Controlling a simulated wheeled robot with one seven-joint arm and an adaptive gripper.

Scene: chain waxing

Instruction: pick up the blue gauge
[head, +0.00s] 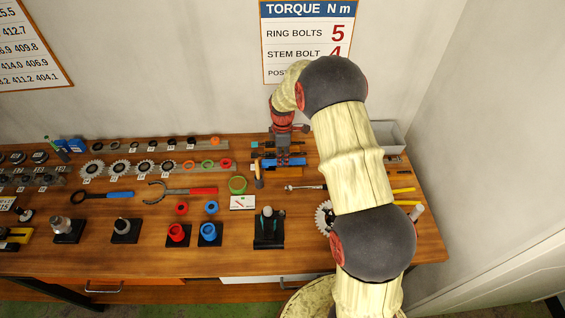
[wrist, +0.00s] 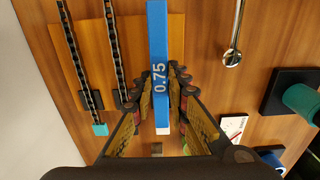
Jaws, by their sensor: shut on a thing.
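The blue gauge (wrist: 157,40), a long flat bar marked 0.75 with a pale end, runs lengthwise through the wrist view. My gripper (wrist: 161,82) is shut on it, with one finger on each side of the bar. In the head view my gripper (head: 283,150) points down over the back right of the bench, and the blue gauge (head: 288,162) shows at its fingertips. The fingers hide part of the gauge. I cannot tell whether it touches the surface below.
Two dark chains (wrist: 113,50) lie on a wooden board beside the gauge. A wrench (wrist: 233,45) lies on the other side. A grey bin (head: 388,133) stands behind my arm.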

